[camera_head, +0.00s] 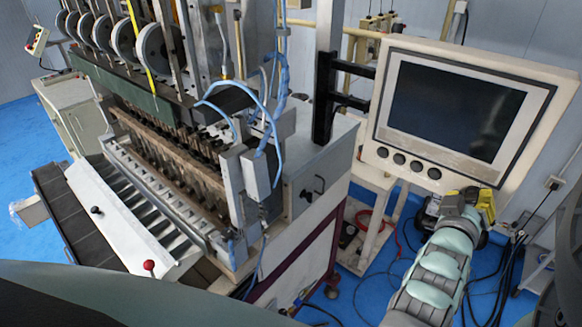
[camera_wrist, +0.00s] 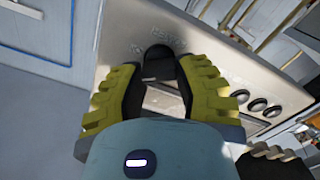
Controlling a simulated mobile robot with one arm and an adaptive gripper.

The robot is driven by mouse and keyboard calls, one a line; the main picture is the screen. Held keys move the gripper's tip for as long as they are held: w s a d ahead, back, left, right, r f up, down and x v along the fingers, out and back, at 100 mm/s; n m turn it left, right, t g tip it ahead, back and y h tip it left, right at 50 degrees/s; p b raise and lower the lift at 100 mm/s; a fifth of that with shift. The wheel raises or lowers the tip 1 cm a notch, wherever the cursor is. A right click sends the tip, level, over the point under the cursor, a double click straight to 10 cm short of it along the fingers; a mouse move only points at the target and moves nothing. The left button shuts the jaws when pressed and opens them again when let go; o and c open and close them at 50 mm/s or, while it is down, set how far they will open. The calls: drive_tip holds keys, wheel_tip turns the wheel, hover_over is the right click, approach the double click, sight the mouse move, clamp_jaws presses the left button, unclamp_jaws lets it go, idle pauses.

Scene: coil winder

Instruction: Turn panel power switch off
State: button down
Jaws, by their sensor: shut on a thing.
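The light panel (camera_head: 555,78) carries a large dark screen (camera_head: 455,105) and stands at the right of the head view. My gripper (camera_head: 478,203) is at the panel's lower right corner. In the wrist view its yellow and black fingers (camera_wrist: 160,78) lie on both sides of the black power switch (camera_wrist: 158,63), shut on it. A small pale mark shows across the switch. Printed marks on the panel face beside the switch are too blurred to read. In the head view the switch is hidden behind my gripper.
A row of several round dark buttons (camera_head: 416,166) runs along the panel's lower edge, left of my gripper. The coil winder (camera_head: 170,150) with hanging blue cables fills the left and middle. Black cables (camera_head: 510,260) lie at the lower right over the blue floor (camera_head: 375,262).

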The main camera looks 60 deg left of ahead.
drive_tip(key=shift+a+f+n+b, duration=0.15)
drive_tip(key=shift+n+b, duration=1.45)
drive_tip(key=shift+n, duration=1.2)
drive_tip(key=shift+a+f+n+b, duration=0.15)
drive_tip(key=shift+n+b, duration=1.4)
drive_tip(key=shift+n, duration=1.25)
drive_tip(key=shift+d, duration=0.1)
drive_tip(key=c, duration=0.6)
unclamp_jaws()
drive_tip(key=shift+s, duration=0.15)
drive_tip(key=shift+v, duration=3.7)
drive_tip(key=shift+r, duration=0.1)
